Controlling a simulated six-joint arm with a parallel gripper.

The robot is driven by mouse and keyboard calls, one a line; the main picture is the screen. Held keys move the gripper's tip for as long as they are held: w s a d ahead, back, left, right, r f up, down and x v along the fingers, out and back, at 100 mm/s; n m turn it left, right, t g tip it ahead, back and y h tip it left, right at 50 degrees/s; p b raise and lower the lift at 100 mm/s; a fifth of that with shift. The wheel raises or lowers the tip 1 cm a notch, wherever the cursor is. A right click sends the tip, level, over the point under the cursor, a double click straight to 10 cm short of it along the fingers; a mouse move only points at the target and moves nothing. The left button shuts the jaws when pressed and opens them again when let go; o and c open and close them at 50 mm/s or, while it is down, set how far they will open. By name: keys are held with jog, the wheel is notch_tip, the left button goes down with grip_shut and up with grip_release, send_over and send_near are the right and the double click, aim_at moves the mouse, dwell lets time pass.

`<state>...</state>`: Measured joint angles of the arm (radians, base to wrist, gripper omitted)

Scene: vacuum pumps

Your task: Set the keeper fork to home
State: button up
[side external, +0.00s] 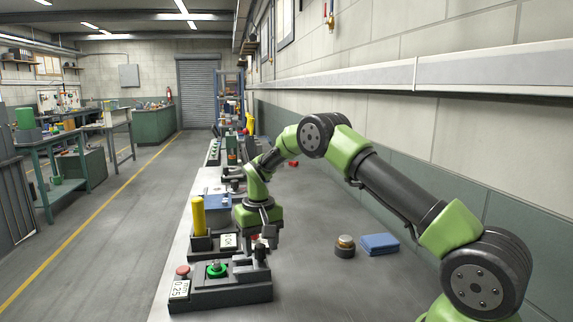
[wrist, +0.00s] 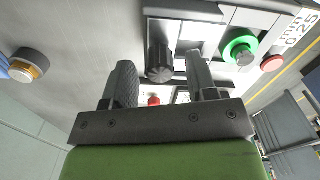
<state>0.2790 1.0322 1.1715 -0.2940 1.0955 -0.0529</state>
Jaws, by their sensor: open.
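The near pump unit (side external: 225,296) is a dark block with a green ring (side external: 216,268), a red button and a display at its left. In the wrist view the green ring (wrist: 240,47) is at the upper right. A black ribbed knob (wrist: 159,62) stands on the unit's grey top, beside pale slots. I cannot tell which part is the keeper fork. My gripper (side external: 262,248) is over the unit's right end. In the wrist view my gripper (wrist: 160,68) is open, its fingers either side of the knob with gaps; the depth between them is unclear.
A second unit with a yellow cylinder (side external: 198,216) and display (side external: 228,241) stands just behind. A round brass-topped part (side external: 345,245) and a blue case (side external: 380,243) lie to the right on the bench. Bare bench (side external: 320,285) lies in front of them. The wall borders the right.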

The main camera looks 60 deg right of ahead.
aim_at(260, 246)
notch_tip(260, 246, up, 8)
jog(key=shift+f, duration=0.2)
jog(key=s+a+r+t, duration=0.2)
jog(key=s+a+r, duration=0.3)
jog(key=s+r, duration=0.2)
jog(key=s+a+r+n+t+y, duration=0.1)
jog(key=s+a+r+t, duration=0.1)
jog(key=s+a+r, duration=0.3)
jog(key=shift+s+a+r+t, duration=0.4)
jog(key=shift+s+r, duration=0.9)
jog(key=shift+r, duration=0.6)
